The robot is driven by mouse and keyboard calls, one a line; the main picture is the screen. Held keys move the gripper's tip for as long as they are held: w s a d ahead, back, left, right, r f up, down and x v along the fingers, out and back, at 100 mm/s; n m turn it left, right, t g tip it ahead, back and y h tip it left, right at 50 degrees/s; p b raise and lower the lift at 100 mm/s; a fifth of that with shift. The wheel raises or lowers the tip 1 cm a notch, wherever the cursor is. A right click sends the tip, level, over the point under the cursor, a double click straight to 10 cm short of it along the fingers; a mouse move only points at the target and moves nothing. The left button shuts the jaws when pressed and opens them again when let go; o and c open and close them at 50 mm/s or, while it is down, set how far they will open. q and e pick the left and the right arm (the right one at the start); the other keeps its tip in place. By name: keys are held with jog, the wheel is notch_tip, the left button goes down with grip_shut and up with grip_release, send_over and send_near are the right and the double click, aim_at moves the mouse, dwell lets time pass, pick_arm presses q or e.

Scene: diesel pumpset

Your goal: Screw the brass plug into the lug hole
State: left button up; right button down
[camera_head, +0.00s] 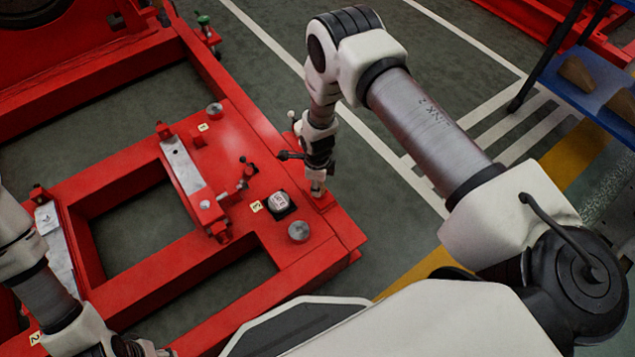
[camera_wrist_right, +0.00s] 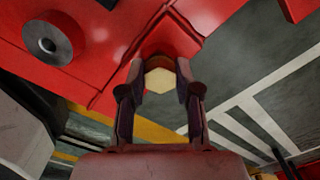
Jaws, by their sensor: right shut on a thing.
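My right gripper (camera_head: 317,188) points down at the right corner of the red frame, over a small red lug (camera_head: 325,201). In the right wrist view my right gripper (camera_wrist_right: 160,78) is shut on the brass plug, and its pale hex head (camera_wrist_right: 160,80) shows between the fingertips. The red lug (camera_wrist_right: 172,42) lies right behind the plug in that view. The plug's thread and the lug hole are hidden, so I cannot tell how deep the plug sits. My left arm is at the lower left; its gripper is partly cut off by the bottom edge.
The red frame (camera_head: 262,160) carries round metal pads (camera_head: 299,231), a gauge-like round part (camera_head: 280,203) and a small valve fitting (camera_head: 248,168). A blue shelf (camera_head: 590,88) with brown blocks stands at the upper right. The floor right of the frame is clear.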

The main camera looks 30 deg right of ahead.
jog(key=m+p, duration=0.1)
jog(key=m, duration=0.3)
jog(key=shift+r+m, duration=0.1)
jog(key=shift+m, duration=0.3)
jog(key=shift+w+d+m, duration=0.1)
jog(key=shift+m, duration=1.8)
jog(key=c, duration=0.9)
grip_release()
jog(key=shift+c, duration=0.2)
jog(key=n, duration=1.2)
jog(key=shift+a+p, duration=0.2)
jog(key=shift+p, duration=0.1)
